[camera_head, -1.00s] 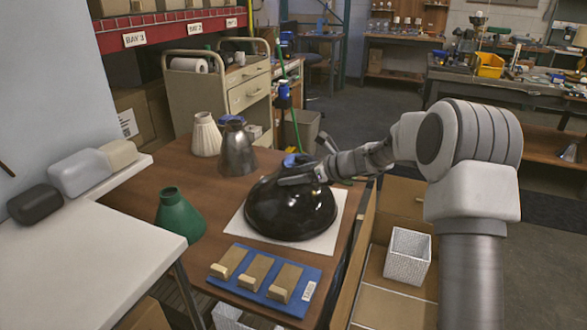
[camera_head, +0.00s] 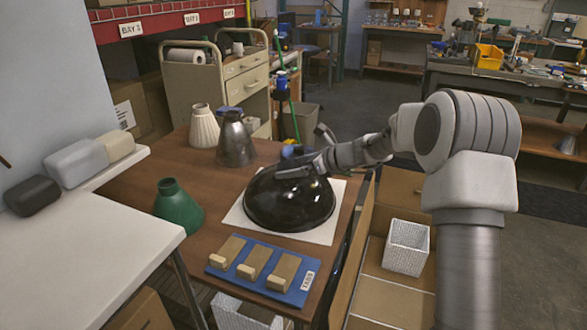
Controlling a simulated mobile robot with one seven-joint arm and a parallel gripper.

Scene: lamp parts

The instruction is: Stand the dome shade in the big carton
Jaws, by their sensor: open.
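The dome shade (camera_head: 290,208) is a glossy black dome resting on a white sheet (camera_head: 322,234) on the brown table, rounded side up. My gripper (camera_head: 297,168) is open at the top of the dome, its fingers low over the crown. I cannot tell whether they touch it. The big carton appears to be the open brown cardboard box (camera_head: 352,262) to the right of the table. A white woven basket (camera_head: 406,248) stands inside it. My arm hides part of the carton's right side.
A green cone shade (camera_head: 178,207), a grey cone shade (camera_head: 235,142) and a white pleated shade (camera_head: 203,128) stand on the table. A blue board (camera_head: 245,279) with wooden blocks lies in front of the dome. A white counter (camera_head: 80,250) is at left.

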